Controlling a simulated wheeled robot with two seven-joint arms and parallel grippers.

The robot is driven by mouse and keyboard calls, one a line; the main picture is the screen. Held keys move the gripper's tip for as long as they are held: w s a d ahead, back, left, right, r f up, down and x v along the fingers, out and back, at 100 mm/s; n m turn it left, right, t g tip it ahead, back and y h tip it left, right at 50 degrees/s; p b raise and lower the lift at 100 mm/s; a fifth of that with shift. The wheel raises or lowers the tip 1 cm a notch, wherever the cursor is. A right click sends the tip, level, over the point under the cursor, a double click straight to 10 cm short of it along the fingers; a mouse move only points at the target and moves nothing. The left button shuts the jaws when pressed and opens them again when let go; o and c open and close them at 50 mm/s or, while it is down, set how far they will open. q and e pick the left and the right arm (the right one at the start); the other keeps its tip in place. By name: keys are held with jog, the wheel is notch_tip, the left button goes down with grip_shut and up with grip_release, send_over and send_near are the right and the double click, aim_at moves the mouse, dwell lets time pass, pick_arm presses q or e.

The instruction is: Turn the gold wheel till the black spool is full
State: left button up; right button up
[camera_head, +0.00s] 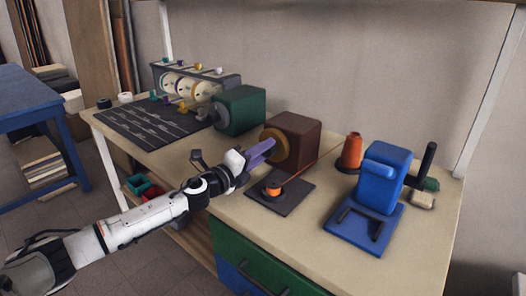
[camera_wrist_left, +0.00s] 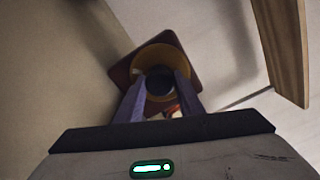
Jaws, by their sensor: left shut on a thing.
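The gold wheel (camera_head: 281,157) is on the left face of a dark red-brown box (camera_head: 303,139). My left gripper (camera_head: 266,147) has its purple fingers shut at the wheel's middle. In the left wrist view the gold wheel (camera_wrist_left: 155,54) is seen face-on, with a dark round hub between the fingers (camera_wrist_left: 160,80). The black spool (camera_head: 272,192) stands on a dark plate (camera_head: 293,197) in front of the box. Orange thread shows on it, but how full it is I cannot tell. My right gripper is not in view.
An orange thread cone (camera_head: 350,152) stands at the back, its thread running down to the spool. A blue device (camera_head: 380,180) is at the right. A green box (camera_head: 240,110) and black mat (camera_head: 150,130) lie left. The bench's front right is clear.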

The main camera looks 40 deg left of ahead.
pick_arm(q)
jog(key=m, duration=0.3)
jog(key=shift+m, duration=0.4)
jog(key=m, duration=0.4)
jog(key=shift+m+p, duration=0.3)
jog(key=shift+p, duration=0.1)
jog(key=m, duration=0.5)
jog(key=shift+p, duration=0.4)
jog(key=shift+m+p, duration=0.3)
jog(key=shift+m, duration=1.3)
jog(key=shift+f, duration=0.1)
jog(key=o, duration=1.1)
jog(key=shift+c, duration=0.2)
